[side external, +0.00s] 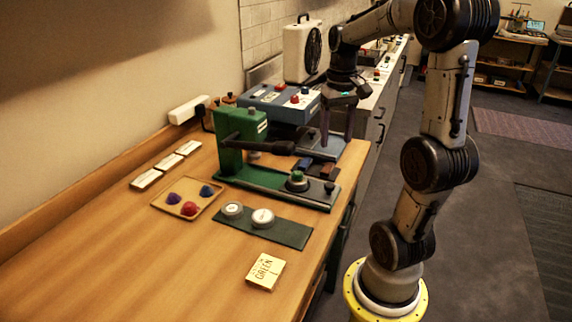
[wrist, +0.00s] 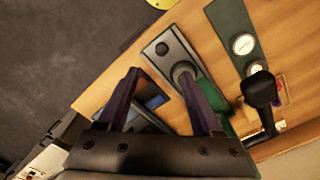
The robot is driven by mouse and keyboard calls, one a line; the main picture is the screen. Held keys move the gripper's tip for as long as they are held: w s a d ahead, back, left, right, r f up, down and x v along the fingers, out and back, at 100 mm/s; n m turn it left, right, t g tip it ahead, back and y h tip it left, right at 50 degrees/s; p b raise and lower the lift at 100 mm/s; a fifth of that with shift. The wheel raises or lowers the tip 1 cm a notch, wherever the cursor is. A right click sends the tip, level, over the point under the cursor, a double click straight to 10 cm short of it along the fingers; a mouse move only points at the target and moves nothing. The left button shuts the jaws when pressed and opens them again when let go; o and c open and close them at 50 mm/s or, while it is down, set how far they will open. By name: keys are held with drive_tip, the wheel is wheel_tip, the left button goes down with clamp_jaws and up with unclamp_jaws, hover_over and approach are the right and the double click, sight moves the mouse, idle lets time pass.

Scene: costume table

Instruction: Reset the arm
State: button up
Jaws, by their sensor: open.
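My gripper (side external: 337,124) is open and hangs over the right edge of the wooden table, just behind the green press. In the wrist view its two dark fingers (wrist: 160,95) are spread apart with nothing between them held. The green press (side external: 229,145) stands on a long green base and has a dark lever (side external: 268,146). A round knob-topped die (side external: 297,180) sits at the right end of that base; in the wrist view the press base end (wrist: 165,52) lies just beyond the fingers. Small blue and brown blocks (side external: 304,163) lie near the gripper, partly hidden.
A tan tray (side external: 163,209) holds red, blue and purple pieces. A dark green mat (side external: 283,233) bears two round white-topped discs (side external: 262,218). A "GREEN" card (side external: 265,271) lies in front. A blue box (side external: 268,101) and white fan (side external: 302,50) stand behind. The front left table is clear.

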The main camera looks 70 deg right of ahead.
drive_tip(key=a+r+n+t, duration=0.35)
drive_tip(key=a+n, duration=0.35)
drive_tip(key=a, duration=1)
drive_tip(key=s+a+f+n+t, duration=0.2)
drive_tip(key=s+a+f, duration=0.1)
drive_tip(key=a, duration=0.2)
